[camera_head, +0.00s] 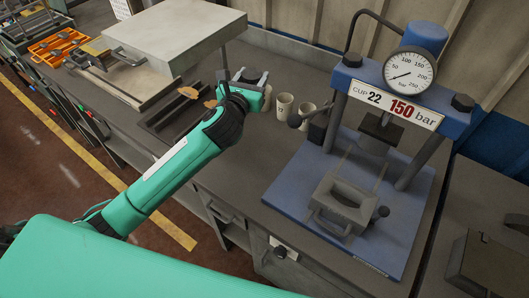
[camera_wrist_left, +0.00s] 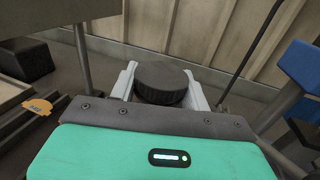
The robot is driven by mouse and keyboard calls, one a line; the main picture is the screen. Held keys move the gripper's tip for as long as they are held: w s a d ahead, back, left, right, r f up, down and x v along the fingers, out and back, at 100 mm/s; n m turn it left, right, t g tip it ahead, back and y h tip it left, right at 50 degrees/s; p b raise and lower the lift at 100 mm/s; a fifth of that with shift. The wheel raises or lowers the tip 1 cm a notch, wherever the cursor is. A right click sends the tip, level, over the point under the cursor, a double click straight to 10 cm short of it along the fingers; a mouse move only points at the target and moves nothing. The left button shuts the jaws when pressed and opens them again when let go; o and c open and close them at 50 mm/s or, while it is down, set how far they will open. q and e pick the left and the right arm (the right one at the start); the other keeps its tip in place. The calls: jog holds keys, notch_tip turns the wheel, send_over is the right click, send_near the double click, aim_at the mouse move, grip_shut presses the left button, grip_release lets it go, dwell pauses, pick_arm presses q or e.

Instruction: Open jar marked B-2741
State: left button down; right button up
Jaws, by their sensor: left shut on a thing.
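My left gripper (camera_head: 252,76) is over the bench, left of the press. In the left wrist view its two pale fingers (camera_wrist_left: 163,88) are closed on the sides of a round black ribbed lid (camera_wrist_left: 162,80). The jar body under the lid is hidden, and no B-2741 marking can be read. I cannot tell whether the lid sits on a jar or is free of it. My right gripper is not in view.
A blue press (camera_head: 400,235) with a gauge (camera_head: 408,72) fills the right. An orange tray (camera_head: 58,46) is far left.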

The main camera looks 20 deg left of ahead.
pick_arm(q)
jog(key=shift+w+a+f+b, duration=0.1)
jog(key=shift+f+b, duration=0.55)
jog(key=shift+f, duration=4.35)
jog(key=shift+w+f+b, duration=0.1)
jog(key=shift+f+b, duration=0.55)
jog(key=shift+f, duration=4.3)
jog(key=shift+s+f, duration=0.1)
jog(key=shift+f, duration=0.05)
jog(key=c, duration=0.7)
grip_release()
jog(key=shift+o, duration=0.2)
